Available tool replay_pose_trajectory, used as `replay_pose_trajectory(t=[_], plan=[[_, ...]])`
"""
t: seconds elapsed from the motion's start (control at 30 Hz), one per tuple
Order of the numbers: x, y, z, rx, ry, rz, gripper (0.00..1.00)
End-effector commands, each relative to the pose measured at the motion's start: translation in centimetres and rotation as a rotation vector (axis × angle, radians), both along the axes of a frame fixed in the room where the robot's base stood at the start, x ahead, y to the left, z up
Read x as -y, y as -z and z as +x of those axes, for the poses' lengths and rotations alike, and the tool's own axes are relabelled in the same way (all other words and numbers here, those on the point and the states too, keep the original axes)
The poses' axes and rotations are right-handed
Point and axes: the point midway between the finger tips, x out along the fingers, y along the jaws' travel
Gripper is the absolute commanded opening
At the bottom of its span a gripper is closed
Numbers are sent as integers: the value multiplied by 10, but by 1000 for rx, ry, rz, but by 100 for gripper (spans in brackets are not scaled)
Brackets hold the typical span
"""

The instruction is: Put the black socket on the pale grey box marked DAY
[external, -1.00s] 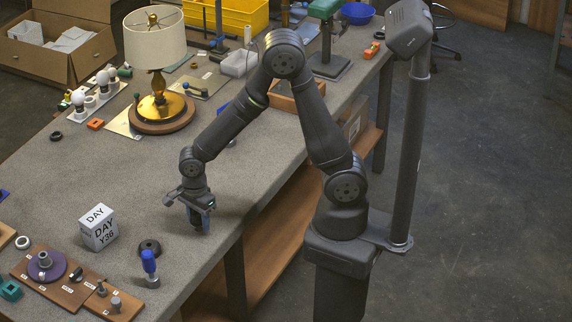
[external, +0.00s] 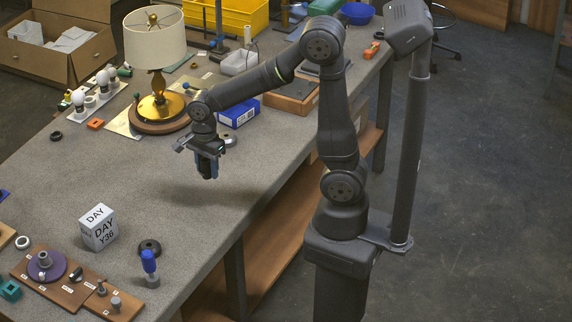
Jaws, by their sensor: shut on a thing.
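The pale grey box (external: 98,228) stands on the bench at the lower left, with DAY lettered on its top and front. Its top is bare. My gripper (external: 208,172) points down over the bench, to the right of the box and beyond it, clear of the surface. It is shut on a dark thing, the black socket, mostly hidden between the fingers.
A black disc (external: 149,246) and a blue-handled tool (external: 149,265) stand right of the box. A wooden board with fittings (external: 65,290) lies at the front left. A lamp (external: 155,70) and a blue box (external: 238,112) stand farther back. The middle bench is clear.

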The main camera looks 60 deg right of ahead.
Motion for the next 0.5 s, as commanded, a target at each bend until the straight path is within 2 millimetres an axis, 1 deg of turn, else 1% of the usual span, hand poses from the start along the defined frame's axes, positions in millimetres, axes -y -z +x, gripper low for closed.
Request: replay_pose_trajectory(t=[0.03, 0.2, 0.4, 0.5], plan=[[-8, -6, 16, 1, -27, 0, 18], [-36, -28, 71, 1, -136, 0, 18], [-71, -52, 129, 2, -266, 1, 18], [-89, -63, 155, 1, -331, 0, 18]])
